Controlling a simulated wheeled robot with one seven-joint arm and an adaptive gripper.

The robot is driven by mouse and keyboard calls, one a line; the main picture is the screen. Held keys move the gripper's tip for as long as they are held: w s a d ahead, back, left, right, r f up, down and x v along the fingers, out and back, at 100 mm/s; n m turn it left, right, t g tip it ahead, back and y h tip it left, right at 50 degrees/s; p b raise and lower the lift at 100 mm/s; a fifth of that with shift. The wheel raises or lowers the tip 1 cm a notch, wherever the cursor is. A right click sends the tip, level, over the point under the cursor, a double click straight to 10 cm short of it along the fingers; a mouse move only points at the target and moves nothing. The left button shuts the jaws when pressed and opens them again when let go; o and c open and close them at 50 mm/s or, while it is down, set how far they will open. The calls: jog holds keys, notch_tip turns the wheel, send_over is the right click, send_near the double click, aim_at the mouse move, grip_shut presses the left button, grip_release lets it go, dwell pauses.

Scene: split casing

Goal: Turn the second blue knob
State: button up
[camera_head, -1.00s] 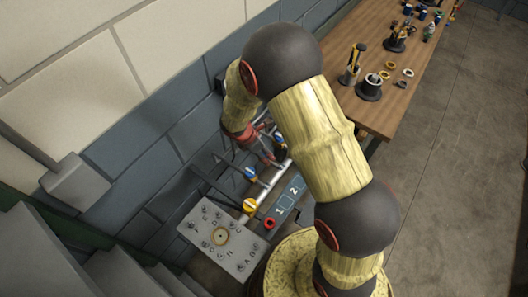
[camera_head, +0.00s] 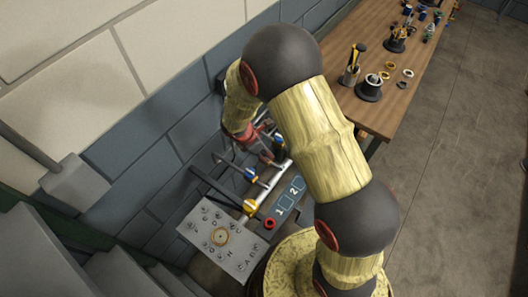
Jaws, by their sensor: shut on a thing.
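A pipe (camera_head: 268,184) runs along the wall with coloured knobs on it. A blue and white knob (camera_head: 250,174) sits partway along it, clear of my gripper. Another blue knob (camera_head: 278,138) sits farther along, partly hidden by my gripper. My gripper (camera_head: 272,153) is red and dark, reaches down beside the wall and is shut on this farther blue knob. Its fingertips are small and dark here, so the exact grip is hard to see.
A yellow knob (camera_head: 249,206) is at the pipe's near end. A grey lettered panel (camera_head: 208,251) with a dial, a red button (camera_head: 269,223) and plates marked 1 and 2 are nearby. A wooden table (camera_head: 387,105) with rings and tools stands behind; grey floor is free at right.

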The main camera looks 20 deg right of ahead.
jog(key=shift+m, duration=0.4)
jog(key=shift+c, duration=0.2)
jog(key=m+g+p, duration=0.1)
jog(key=m, duration=0.2)
jog(key=shift+w+m+g, duration=0.15)
jog(key=shift+m+g, duration=0.25)
jog(key=m, duration=0.2)
jog(key=m+g, duration=0.1)
jog(key=m, duration=0.1)
jog(key=shift+w+m+g, duration=0.2)
jog(key=shift+m+g, duration=0.1)
jog(key=m, duration=0.2)
jog(key=m+g+y, duration=0.1)
jog(key=m, duration=0.1)
jog(key=shift+d+y, duration=0.15)
jog(key=shift+y, duration=0.15)
jog(key=m+y, duration=0.1)
jog(key=m, duration=0.3)
jog(key=shift+w+d+m+g, duration=0.1)
jog(key=shift+m+g, duration=0.2)
jog(key=shift+g, duration=0.1)
jog(key=shift+m+y, duration=0.3)
jog(key=o, duration=1.1)
